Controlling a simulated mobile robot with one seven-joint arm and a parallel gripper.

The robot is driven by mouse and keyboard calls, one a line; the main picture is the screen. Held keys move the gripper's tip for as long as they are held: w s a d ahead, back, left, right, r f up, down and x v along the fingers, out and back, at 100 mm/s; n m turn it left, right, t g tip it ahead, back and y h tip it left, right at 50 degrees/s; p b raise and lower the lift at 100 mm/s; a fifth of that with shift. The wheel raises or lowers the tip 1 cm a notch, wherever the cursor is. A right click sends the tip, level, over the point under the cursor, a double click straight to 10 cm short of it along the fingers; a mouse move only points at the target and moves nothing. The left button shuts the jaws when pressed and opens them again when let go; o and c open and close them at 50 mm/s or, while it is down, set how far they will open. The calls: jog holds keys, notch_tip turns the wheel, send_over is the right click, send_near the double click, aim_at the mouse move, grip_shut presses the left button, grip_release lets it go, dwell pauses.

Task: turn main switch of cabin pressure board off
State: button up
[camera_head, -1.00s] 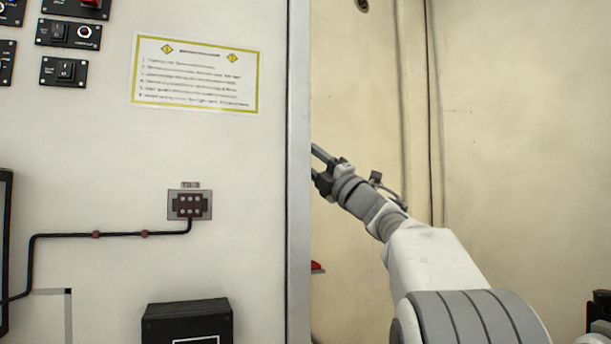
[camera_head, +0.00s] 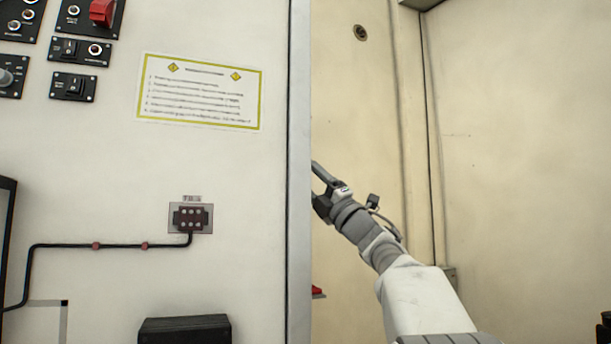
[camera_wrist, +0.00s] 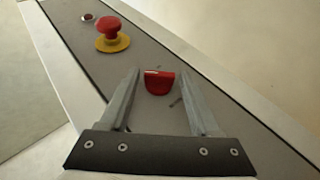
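A red switch knob (camera_wrist: 158,83) sits on a narrow grey panel (camera_wrist: 190,70) in the wrist view. It appears between the two fingers of my gripper (camera_wrist: 160,76), which are spread apart and empty. I cannot tell how deep the fingertips are relative to the knob, and no contact is visible. In the head view my gripper (camera_head: 319,182) is at the cabinet's right edge, with its tip partly hidden behind that edge. The knob's position marking is too small to read.
A red mushroom button (camera_wrist: 109,29) on a yellow base stands farther up the panel, near a small round fitting (camera_wrist: 88,17). The tall pale cabinet (camera_head: 240,170) carries switch modules (camera_head: 73,86) at upper left. A bare beige wall (camera_head: 520,160) is at right.

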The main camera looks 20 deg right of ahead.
jog(key=shift+o, duration=0.7)
jog(key=shift+d+f, duration=0.1)
jog(key=v, duration=1.7)
jog(key=shift+f, duration=0.2)
jog(key=shift+r, duration=0.1)
